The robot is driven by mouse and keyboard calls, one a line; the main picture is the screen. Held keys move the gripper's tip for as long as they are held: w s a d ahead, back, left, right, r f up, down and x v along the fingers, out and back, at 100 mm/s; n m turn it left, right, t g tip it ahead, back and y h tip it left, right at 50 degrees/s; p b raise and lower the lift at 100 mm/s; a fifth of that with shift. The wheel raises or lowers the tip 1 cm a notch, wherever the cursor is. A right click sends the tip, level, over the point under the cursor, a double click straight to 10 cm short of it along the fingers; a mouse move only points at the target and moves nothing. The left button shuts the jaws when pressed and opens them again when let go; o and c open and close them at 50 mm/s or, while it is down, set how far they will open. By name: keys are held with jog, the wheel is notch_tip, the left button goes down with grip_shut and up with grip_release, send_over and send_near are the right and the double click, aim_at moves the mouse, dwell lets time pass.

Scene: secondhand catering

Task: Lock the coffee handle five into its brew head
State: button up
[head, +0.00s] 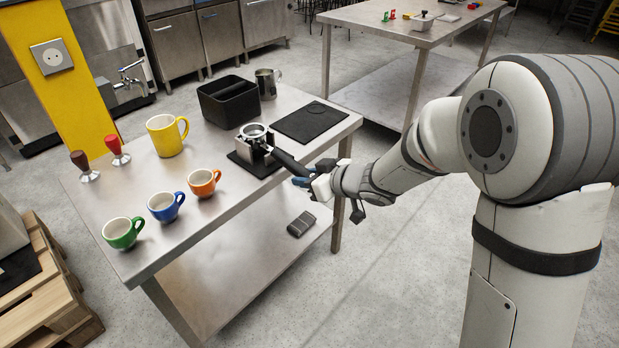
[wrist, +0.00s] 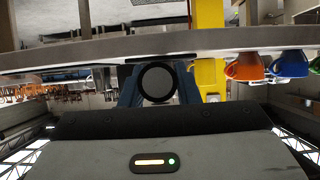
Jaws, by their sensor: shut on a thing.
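The coffee handle (head: 287,159) has a round silver basket at its far end, which sits at a small metal stand (head: 248,152) on a black mat. Its black grip points toward me over the table edge. My gripper (head: 301,178), with blue fingers, is shut on the end of this grip. In the wrist view, the round black butt of the coffee handle (wrist: 157,82) shows between the fingers of my gripper (wrist: 158,90). I cannot tell whether the basket still rests in the stand. No number is readable on the handle. I cannot make out a brew head in either view.
The steel table (head: 215,215) also holds a black knock box (head: 228,101), a steel jug (head: 267,83), a flat black mat (head: 311,122), a yellow mug (head: 166,136), two tampers (head: 117,150), and green, blue and orange cups (head: 203,183). Open floor lies right of the table.

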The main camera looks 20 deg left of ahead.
grip_shut()
jog(key=shift+r, duration=0.1)
jog(key=shift+r, duration=0.1)
jog(key=shift+w+r+p, duration=0.1)
jog(key=shift+r+p, duration=0.4)
jog(key=shift+p, duration=0.35)
jog(key=shift+r, duration=0.1)
jog(key=shift+r+p, duration=2.9)
jog(key=shift+p, duration=0.4)
